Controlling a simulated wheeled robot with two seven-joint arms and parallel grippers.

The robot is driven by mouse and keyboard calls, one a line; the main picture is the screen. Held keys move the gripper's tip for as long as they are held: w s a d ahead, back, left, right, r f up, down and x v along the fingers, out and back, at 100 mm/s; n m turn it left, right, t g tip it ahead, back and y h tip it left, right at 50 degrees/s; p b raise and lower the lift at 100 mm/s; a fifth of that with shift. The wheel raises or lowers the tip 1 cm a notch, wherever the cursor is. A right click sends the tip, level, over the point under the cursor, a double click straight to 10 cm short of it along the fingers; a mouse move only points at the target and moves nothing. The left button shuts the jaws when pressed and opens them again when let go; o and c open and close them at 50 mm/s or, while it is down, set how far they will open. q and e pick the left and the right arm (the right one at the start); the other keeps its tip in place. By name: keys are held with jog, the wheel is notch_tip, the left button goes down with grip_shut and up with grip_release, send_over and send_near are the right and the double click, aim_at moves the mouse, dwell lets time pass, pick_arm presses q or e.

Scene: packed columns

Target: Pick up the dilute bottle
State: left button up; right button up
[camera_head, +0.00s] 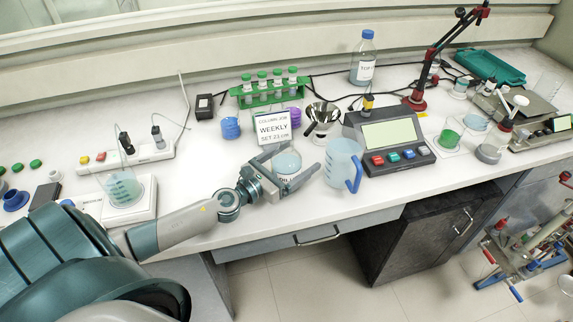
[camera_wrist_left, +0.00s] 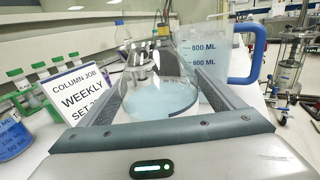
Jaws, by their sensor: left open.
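A clear vessel of pale blue liquid, which I take to be the dilute bottle (camera_head: 287,163), stands on the white bench; its partly covered label seems to begin "DIL". My left gripper (camera_head: 296,160) is open around it, one finger on each side. In the left wrist view, the clear bottle (camera_wrist_left: 160,95) shows between the two fingers of the left gripper (camera_wrist_left: 160,84). I cannot tell whether the fingers touch it. My right gripper is not in view.
A jug with a blue handle (camera_head: 343,163) stands close on the right. A "WEEKLY" sign card (camera_head: 272,128) and a metal funnel (camera_head: 322,115) are behind. A control box (camera_head: 390,137) sits further right. The bench front edge is close below.

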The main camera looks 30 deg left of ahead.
pick_arm(q)
jog(key=shift+w+d, duration=0.1)
jog(key=shift+w, duration=0.3)
jog(key=c, duration=1.8)
jog(key=shift+r, duration=0.2)
